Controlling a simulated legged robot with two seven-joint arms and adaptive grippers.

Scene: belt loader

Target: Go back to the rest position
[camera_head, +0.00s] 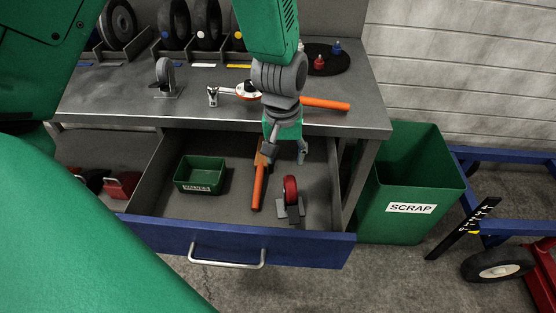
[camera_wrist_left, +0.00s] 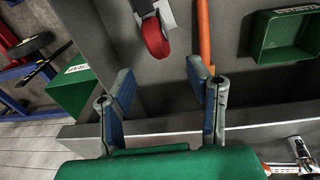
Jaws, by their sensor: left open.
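My left gripper (camera_head: 285,152) hangs at the front edge of the workbench (camera_head: 140,109), over the back of the open drawer (camera_head: 180,242). Its fingers stand apart and empty in the left wrist view (camera_wrist_left: 160,75). An orange-handled tool (camera_head: 258,186) lies in the drawer beside the gripper; its upper end is partly hidden by a finger. A caster with a red wheel (camera_head: 291,190) lies in the drawer, nearer the front and apart from the fingers. A small green labelled bin (camera_head: 201,172) sits in the drawer's left part. My right gripper is not in view.
A caster (camera_head: 166,78), a wrench-like tool (camera_head: 228,92) and an orange handle (camera_head: 325,104) lie on the bench. Wheels (camera_head: 175,22) stand in racks behind. A green SCRAP bin (camera_head: 409,186) and a blue-framed cart (camera_head: 497,231) are at the right.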

